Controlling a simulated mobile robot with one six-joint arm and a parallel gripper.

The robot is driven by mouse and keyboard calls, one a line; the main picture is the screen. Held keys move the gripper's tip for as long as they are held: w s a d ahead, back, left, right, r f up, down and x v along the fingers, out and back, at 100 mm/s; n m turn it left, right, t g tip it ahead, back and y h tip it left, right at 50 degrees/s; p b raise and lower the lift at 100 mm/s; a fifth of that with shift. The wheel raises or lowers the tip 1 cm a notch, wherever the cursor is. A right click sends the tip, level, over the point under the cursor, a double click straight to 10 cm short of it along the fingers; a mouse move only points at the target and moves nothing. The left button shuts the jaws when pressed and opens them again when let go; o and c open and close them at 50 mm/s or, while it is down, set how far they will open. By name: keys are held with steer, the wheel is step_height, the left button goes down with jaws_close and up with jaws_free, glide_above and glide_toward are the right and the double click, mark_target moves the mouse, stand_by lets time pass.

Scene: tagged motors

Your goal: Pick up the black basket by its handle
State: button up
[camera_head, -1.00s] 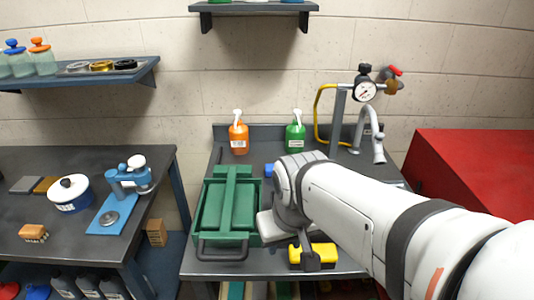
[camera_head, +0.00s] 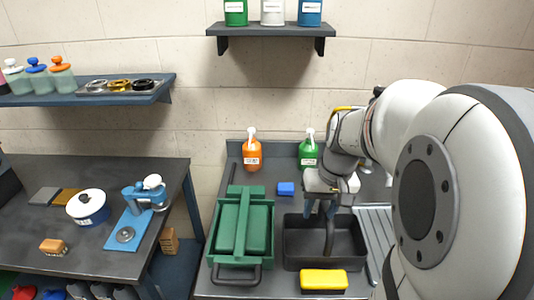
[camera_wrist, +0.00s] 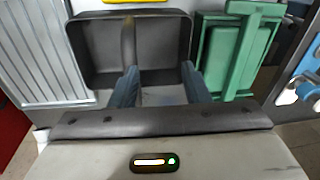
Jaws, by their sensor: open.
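The black basket (camera_head: 290,240) stands on the dark bench, right of the green toolbox. Its dark handle (camera_head: 329,238) arches over its middle, and the inside looks empty. My gripper (camera_head: 321,208) is above the back part of the basket, its blue fingers pointing down. In the wrist view my gripper (camera_wrist: 160,86) is open, with nothing held between the fingers. There the basket (camera_wrist: 88,50) lies beyond the fingertips, and its handle (camera_wrist: 128,42) lines up with the left finger rather than the middle of the gap. I cannot tell whether that finger touches the handle.
The green toolbox (camera_head: 228,244) is close at the basket's left. A yellow sponge-like block (camera_head: 323,281) lies in front, a ribbed grey tray (camera_head: 374,235) at right.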

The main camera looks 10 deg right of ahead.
steer(key=shift+m+y, duration=0.5)
steer(key=shift+m, duration=0.1)
steer(key=w+d, duration=0.1)
steer(key=w+d+p, duration=0.1)
steer(key=d, duration=0.1)
steer(key=w+d+f+p, duration=0.1)
steer(key=d, duration=0.1)
steer(key=shift+f, duration=0.1)
steer(key=shift+w+p+x, duration=0.15)
steer(key=shift+p+x, duration=0.25)
steer(key=shift+x, duration=1)
steer(key=shift+w+p+x, duration=0.1)
steer(key=shift+p+x, duration=0.3)
steer(key=shift+x, duration=0.95)
steer(key=shift+d, duration=0.15)
steer(key=shift+c, duration=0.2)
jaws_close()
